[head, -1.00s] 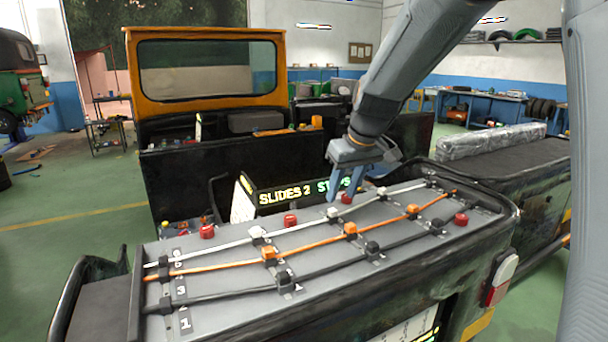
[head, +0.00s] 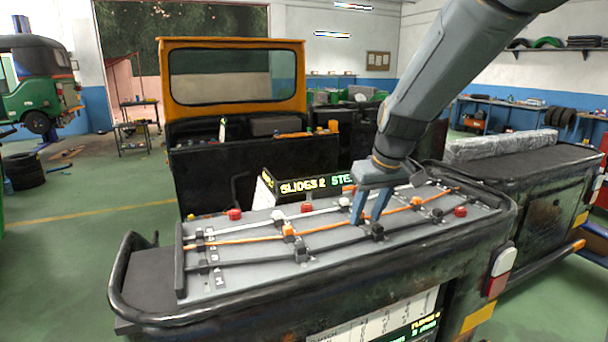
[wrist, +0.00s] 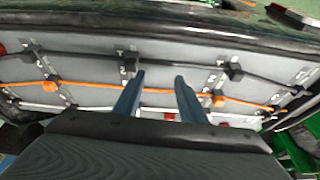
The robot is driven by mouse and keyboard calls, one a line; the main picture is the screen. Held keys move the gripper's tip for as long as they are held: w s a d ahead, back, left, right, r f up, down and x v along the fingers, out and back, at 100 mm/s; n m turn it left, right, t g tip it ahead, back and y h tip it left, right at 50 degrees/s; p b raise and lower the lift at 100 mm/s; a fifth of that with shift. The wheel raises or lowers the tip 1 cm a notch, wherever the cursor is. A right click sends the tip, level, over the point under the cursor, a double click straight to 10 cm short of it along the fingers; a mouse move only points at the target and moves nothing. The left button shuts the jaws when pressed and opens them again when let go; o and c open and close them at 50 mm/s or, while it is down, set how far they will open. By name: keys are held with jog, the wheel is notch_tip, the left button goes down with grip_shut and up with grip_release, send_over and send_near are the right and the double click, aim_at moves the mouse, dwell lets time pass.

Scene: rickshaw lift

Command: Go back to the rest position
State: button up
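My gripper (head: 366,219) is above the right half of a grey panel (head: 219,282) on the back of the black rickshaw. Its two blue fingers are apart with nothing between them; the wrist view also shows my gripper (wrist: 160,85) open. White, orange and black cables run along the panel. An orange slider (head: 288,230) and another orange slider (head: 416,202) sit on the orange cable (head: 245,239). A black slider (head: 377,231) is on the black cable (head: 340,240). Whether the fingertips touch the panel cannot be told. The white cable is partly hidden behind my fingers.
Red knobs (head: 234,214) line the panel's edges. A lit sign (head: 310,186) stands behind the panel. The rickshaw's orange-framed windscreen (head: 235,75) is further back. A black bench with a grey wrapped bundle (head: 500,144) is at the right.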

jog(key=s+d+f+m+g, duration=0.1)
jog(key=s+f, duration=0.3)
jog(key=s, duration=0.3)
jog(key=s+d+f+m+h, duration=0.1)
jog(key=s+f, duration=0.3)
jog(key=s, duration=0.4)
jog(key=s+d+f+m+g, duration=0.1)
jog(key=s+f, duration=0.3)
jog(key=s, duration=0.4)
jog(key=shift+d+f+m+g, duration=0.15)
jog(key=shift+d+m+g, duration=0.15)
jog(key=shift+d+m, duration=0.3)
